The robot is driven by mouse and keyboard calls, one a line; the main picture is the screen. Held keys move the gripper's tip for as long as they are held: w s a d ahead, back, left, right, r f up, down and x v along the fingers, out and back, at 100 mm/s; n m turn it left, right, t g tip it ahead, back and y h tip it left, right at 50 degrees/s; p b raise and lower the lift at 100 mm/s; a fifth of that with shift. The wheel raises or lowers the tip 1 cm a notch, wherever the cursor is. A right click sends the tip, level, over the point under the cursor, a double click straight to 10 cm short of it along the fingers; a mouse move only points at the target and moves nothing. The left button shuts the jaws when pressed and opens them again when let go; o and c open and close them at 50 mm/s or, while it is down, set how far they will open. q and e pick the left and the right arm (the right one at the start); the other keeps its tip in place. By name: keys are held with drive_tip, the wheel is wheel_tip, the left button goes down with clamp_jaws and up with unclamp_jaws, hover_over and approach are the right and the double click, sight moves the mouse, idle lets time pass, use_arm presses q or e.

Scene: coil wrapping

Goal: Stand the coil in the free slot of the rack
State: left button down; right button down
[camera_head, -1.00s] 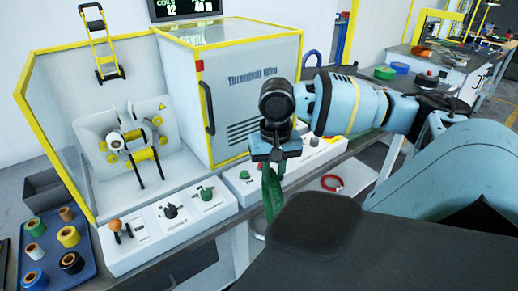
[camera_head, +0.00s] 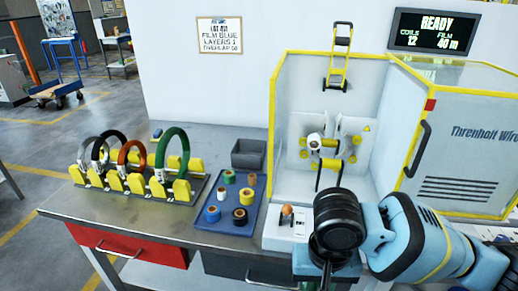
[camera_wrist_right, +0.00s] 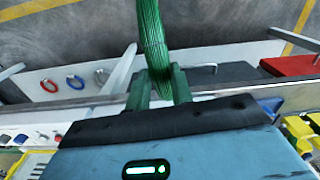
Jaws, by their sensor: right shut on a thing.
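My right gripper (camera_head: 325,272) is at the bottom edge of the head view, in front of the wrapping machine and right of the rack. In the right wrist view its fingers (camera_wrist_right: 160,88) are shut on a green coil (camera_wrist_right: 150,35), which runs out of the top of the picture. The held coil does not show in the head view. The rack (camera_head: 148,192), with yellow blocks, stands on the left of the bench. Several coils stand in it, including an orange coil (camera_head: 121,158) and another green coil (camera_head: 184,142) at its right end. I cannot clearly tell which slot is free.
A blue tray (camera_head: 222,229) with several tape rolls lies between the rack and the machine (camera_head: 300,95). A grey bin (camera_head: 248,153) stands behind it. A control panel with an orange knob (camera_head: 287,212) is beside my right arm. Bench drawers (camera_head: 125,245) face the front.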

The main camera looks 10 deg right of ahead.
drive_tip(key=s+a+r+n, duration=0.1)
drive_tip(key=s+a+n, duration=0.1)
drive_tip(key=a, duration=0.6)
drive_tip(key=shift+s+a+r, duration=0.15)
drive_tip(key=shift+a+r, duration=0.15)
drive_tip(key=shift+r, duration=0.05)
drive_tip(key=shift+a, duration=0.1)
